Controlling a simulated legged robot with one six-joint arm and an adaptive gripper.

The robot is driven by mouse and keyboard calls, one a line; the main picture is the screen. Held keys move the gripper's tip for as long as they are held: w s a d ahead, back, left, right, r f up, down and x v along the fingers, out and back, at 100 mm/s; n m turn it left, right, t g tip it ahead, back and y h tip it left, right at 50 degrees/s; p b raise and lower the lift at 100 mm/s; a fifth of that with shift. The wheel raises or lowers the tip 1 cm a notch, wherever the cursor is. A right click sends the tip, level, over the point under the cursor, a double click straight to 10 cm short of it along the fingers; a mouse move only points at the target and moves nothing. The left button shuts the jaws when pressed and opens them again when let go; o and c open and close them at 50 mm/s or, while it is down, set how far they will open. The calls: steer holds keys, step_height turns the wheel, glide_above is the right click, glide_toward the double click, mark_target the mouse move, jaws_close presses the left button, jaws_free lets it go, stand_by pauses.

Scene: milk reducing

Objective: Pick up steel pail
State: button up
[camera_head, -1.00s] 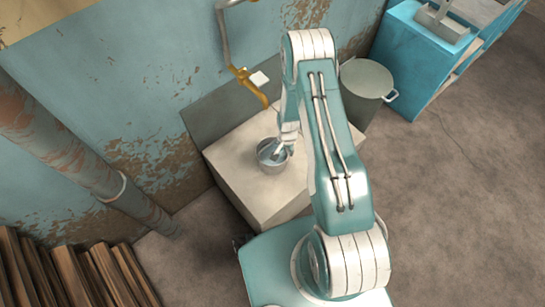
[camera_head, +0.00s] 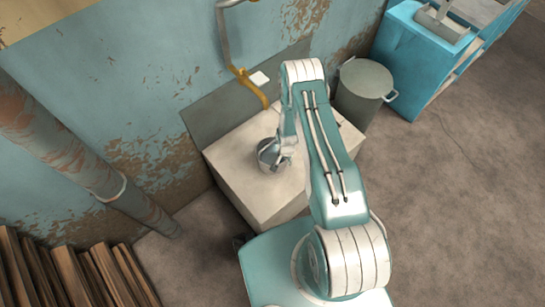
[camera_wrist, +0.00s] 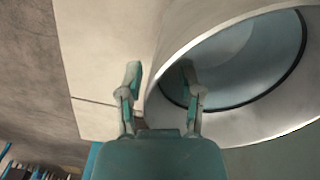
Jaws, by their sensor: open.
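The steel pail (camera_head: 266,156) is a small grey metal bucket on top of the pale block (camera_head: 240,170). In the wrist view the pail (camera_wrist: 265,126) fills the right side, with its round mouth and dark inner ring showing. My gripper (camera_head: 284,158) is at the pail's right side in the head view and partly hides it. In the wrist view my gripper (camera_wrist: 161,82) has its fingers spread apart. The left finger is outside the pail, and the right finger overlaps its rim and mouth. I cannot tell whether either finger touches it.
A yellow-handled pipe (camera_head: 250,84) comes down the wall above the block. A lidded grey bin (camera_head: 362,92) stands behind my arm, beside a blue shelf unit (camera_head: 415,50). Wooden planks (camera_head: 75,275) lean at lower left. The floor at right is clear.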

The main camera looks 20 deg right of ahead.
jaws_close()
steer(key=shift+r, duration=0.1)
